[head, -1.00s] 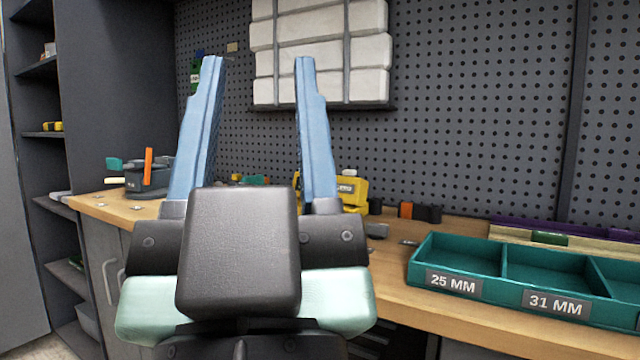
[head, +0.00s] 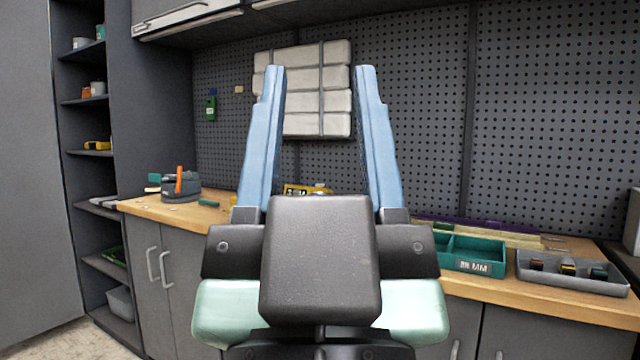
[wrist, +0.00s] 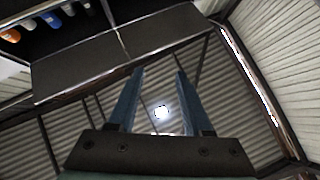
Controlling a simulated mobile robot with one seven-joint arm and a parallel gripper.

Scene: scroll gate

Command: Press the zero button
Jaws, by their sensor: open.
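My gripper (head: 320,85) stands upright in front of the head camera, its two blue fingers wide apart with nothing between them. It also shows in the wrist view (wrist: 159,72), pointing up at the ceiling. I cannot make out a zero button in either view. A small yellow device (head: 303,189) on the workbench (head: 545,300) is partly hidden behind my gripper. A small green device (head: 211,104) hangs on the pegboard at the left; its details are too small to read.
A teal bin (head: 478,250) and a grey tray (head: 570,275) with small items stand on the bench at the right. A dark grey tool with an orange part (head: 181,185) stands at the left. White wrapped blocks (head: 303,90) hang on the pegboard. Overhead cabinets (head: 350,20) run above.

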